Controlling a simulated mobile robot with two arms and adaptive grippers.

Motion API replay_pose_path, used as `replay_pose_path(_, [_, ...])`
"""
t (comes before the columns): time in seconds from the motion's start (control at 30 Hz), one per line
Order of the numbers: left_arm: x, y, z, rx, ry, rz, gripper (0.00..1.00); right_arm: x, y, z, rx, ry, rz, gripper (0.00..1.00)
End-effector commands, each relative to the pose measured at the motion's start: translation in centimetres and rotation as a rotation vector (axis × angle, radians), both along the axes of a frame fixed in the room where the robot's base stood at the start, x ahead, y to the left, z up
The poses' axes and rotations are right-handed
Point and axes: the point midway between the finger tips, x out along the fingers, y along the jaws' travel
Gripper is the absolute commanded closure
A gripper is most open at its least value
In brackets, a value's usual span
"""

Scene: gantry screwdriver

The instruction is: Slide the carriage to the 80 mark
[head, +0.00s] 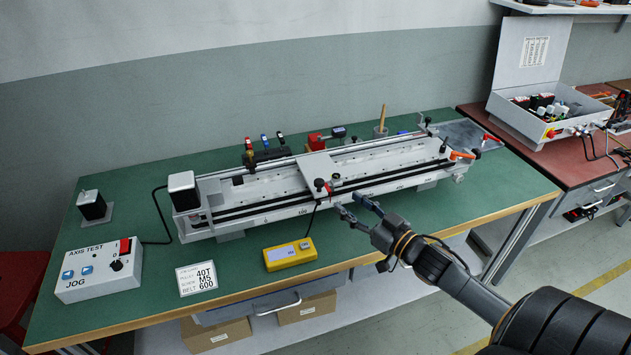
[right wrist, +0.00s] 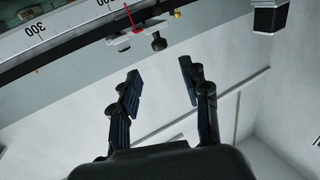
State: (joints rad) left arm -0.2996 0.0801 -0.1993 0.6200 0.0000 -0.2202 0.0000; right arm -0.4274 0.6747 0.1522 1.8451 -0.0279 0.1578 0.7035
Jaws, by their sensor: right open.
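The carriage (head: 318,170) is a pale plate across the long gantry rail (head: 252,212), near the middle of its length. A dark knob and a red piece show at its front edge. In the right wrist view a dark round knob (right wrist: 158,42) hangs beside a red pointer (right wrist: 133,18), next to a white scale (right wrist: 62,22) marked 300. The 80 mark cannot be made out. My right gripper (head: 349,204) is open and empty in front of the rail, just right of the carriage's front edge. In the right wrist view its open fingers (right wrist: 159,78) are apart from the knob. My left gripper is not in view.
A yellow meter (head: 289,254) with a cable lies in front of the rail. A jog control box (head: 98,271) and a printed card (head: 196,279) are at the left front. An orange-handled clamp (head: 462,155) sits at the rail's right end. Small tools stand behind the rail.

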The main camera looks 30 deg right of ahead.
Motion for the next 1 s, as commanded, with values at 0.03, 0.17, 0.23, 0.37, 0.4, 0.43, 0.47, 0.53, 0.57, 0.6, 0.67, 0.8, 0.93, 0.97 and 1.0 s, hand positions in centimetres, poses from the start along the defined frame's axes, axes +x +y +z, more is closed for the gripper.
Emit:
replay_pose_path(0.03, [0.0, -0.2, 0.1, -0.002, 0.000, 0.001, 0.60, 0.9, 0.1, 0.3, -0.002, -0.004, 0.000, 0.54])
replay_pose_path(0.17, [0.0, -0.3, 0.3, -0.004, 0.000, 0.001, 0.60, 3.0, 0.4, 0.2, -0.001, -0.004, -0.001, 0.54])
replay_pose_path(0.23, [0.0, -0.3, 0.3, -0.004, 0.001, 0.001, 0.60, 4.1, 0.6, 0.2, -0.001, -0.003, -0.001, 0.54])
replay_pose_path(0.37, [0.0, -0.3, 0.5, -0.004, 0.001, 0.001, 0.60, 6.2, 0.9, 0.2, -0.002, -0.002, -0.001, 0.54])
replay_pose_path(0.4, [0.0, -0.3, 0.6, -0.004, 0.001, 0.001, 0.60, 6.9, 1.0, 0.2, -0.001, -0.002, -0.002, 0.54])
replay_pose_path(0.43, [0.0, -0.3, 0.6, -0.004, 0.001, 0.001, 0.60, 7.3, 1.1, 0.2, -0.001, -0.002, -0.001, 0.54])
replay_pose_path(0.47, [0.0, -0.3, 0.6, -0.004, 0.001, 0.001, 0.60, 7.8, 1.2, 0.2, -0.001, -0.002, -0.002, 0.54])
replay_pose_path(0.53, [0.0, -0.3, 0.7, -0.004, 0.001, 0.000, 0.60, 8.7, 1.3, 0.2, -0.001, -0.001, -0.001, 0.54])
replay_pose_path(0.57, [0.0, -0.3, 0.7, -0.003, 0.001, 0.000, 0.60, 9.2, 1.4, 0.2, -0.002, -0.002, -0.001, 0.54])
replay_pose_path(0.6, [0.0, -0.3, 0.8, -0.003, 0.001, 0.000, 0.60, 9.6, 1.5, 0.2, -0.001, -0.001, -0.002, 0.54])
replay_pose_path(0.67, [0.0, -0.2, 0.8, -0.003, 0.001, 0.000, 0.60, 10.2, 1.6, 0.1, 0.000, -0.001, -0.001, 0.54])
replay_pose_path(0.8, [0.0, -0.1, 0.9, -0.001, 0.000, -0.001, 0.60, 11.2, 1.7, 0.1, 0.000, 0.000, -0.001, 0.54])
replay_pose_path(0.93, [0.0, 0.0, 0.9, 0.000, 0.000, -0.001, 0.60, 11.5, 1.8, 0.0, -0.001, 0.002, -0.001, 0.54])
replay_pose_path(0.97, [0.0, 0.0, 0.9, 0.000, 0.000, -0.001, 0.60, 11.5, 1.8, 0.0, -0.001, 0.002, -0.001, 0.54])
replay_pose_path(1.0, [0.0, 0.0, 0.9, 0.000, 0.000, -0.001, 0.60, 11.5, 1.8, 0.0, -0.001, 0.002, -0.001, 0.54])
